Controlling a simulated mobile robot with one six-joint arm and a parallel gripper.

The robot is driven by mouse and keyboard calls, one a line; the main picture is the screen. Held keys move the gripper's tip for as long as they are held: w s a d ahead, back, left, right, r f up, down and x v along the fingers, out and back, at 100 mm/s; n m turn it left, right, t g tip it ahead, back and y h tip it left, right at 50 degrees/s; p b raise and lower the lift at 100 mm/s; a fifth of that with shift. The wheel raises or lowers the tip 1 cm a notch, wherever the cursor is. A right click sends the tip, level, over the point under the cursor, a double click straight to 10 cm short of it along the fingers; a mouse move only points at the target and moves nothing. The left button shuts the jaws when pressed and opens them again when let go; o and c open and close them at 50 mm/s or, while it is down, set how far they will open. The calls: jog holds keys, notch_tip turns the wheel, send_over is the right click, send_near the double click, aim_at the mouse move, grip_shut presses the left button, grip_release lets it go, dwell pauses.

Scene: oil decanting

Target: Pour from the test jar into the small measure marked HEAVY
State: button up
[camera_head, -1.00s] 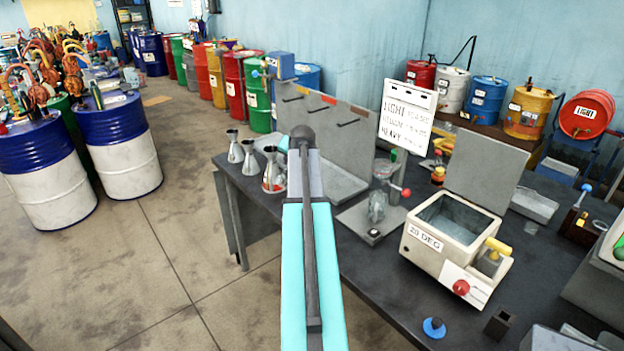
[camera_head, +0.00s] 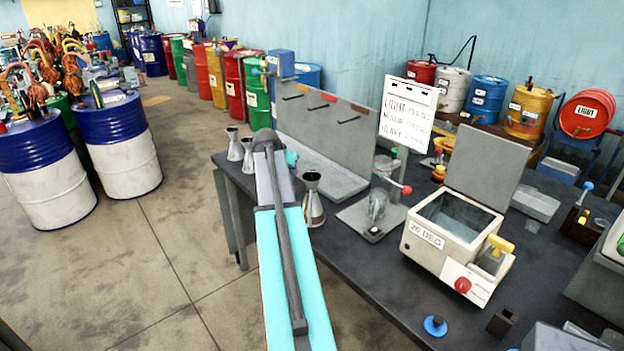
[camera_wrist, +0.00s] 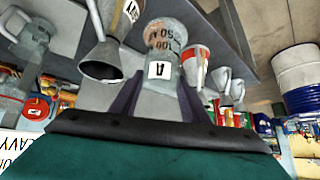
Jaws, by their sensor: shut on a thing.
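In the wrist view my gripper (camera_wrist: 158,88) is shut on the test jar (camera_wrist: 165,42), a clear jar with graduation marks and a white label. In the head view my arm hides the gripper and jar. Metal measures stand along the bench's left end in the head view: two beyond my arm (camera_head: 233,145) (camera_head: 248,154) and one on its right (camera_head: 313,200). In the wrist view a measure (camera_wrist: 103,58) is close to the jar's left, and one with a red marking (camera_wrist: 195,65) is to its right. I cannot read which measure says HEAVY, nor tell the jar's tilt or contents.
A grey upright panel (camera_head: 325,135) stands behind the measures. A sign (camera_head: 407,112) lists LIGHT, MEDIUM and HEAVY. A glass vessel on a stand (camera_head: 378,205) and a 20 DEG bath (camera_head: 430,240) with its lid up are to the right. The bench's front edge lies near my arm.

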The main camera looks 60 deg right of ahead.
jog(key=shift+w+a+f+g, duration=0.15)
jog(key=shift+w+f+g, duration=0.1)
jog(key=shift+f+g, duration=0.1)
jog(key=shift+w, duration=0.1)
dwell(0.3)
